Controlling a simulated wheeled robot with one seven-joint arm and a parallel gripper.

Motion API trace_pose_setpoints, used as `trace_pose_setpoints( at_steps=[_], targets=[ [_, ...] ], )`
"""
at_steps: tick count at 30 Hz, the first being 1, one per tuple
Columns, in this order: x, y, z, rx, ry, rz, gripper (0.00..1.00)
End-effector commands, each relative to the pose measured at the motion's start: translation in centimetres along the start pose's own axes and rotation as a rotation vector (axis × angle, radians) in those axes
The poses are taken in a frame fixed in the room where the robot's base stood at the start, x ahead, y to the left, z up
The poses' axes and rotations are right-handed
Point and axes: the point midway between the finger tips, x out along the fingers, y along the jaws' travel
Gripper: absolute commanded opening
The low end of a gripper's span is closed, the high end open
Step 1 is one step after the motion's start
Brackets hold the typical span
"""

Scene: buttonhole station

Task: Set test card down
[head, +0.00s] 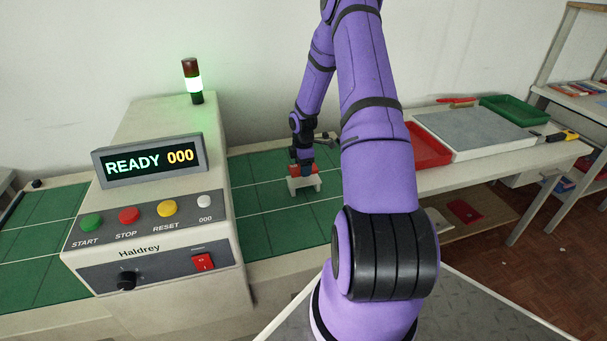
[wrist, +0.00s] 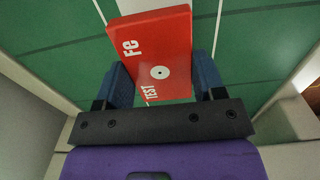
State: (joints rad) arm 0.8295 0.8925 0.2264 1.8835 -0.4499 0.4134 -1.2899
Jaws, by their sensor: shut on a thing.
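The test card is a red block (wrist: 180,35) lettered "Fe" and "TEST", with a small white disc on its face. In the wrist view my gripper (wrist: 162,82) has its blue fingers on the card's two sides, shut on it. In the head view my gripper (head: 302,166) is low over the green belt (head: 262,207), right of the machine. There the card is small and partly hidden by the fingers. A small white stand (head: 304,185) shows just below it. I cannot tell whether the card touches the stand.
The beige machine (head: 165,140) with a READY 000 display (head: 150,160) and buttons stands left of my gripper. A red tray (head: 428,146), grey mat (head: 475,127) and green tray (head: 514,110) lie right. Belt around the stand is clear.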

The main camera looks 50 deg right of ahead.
Motion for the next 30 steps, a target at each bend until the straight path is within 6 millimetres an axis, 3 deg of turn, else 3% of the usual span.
trace_pose_setpoints(
  at_steps=[6,18,19,22,30],
  targets=[
    [3.2,-0.2,0.1,0.000,0.000,-0.004,0.38],
    [3.7,-0.2,0.1,0.000,0.000,-0.002,0.38],
    [3.7,-0.2,0.1,0.000,0.000,-0.002,0.68],
    [3.7,-0.2,0.1,0.000,0.000,-0.002,0.89],
    [3.6,-0.2,0.1,0.000,0.000,-0.002,0.89]
  ],
)
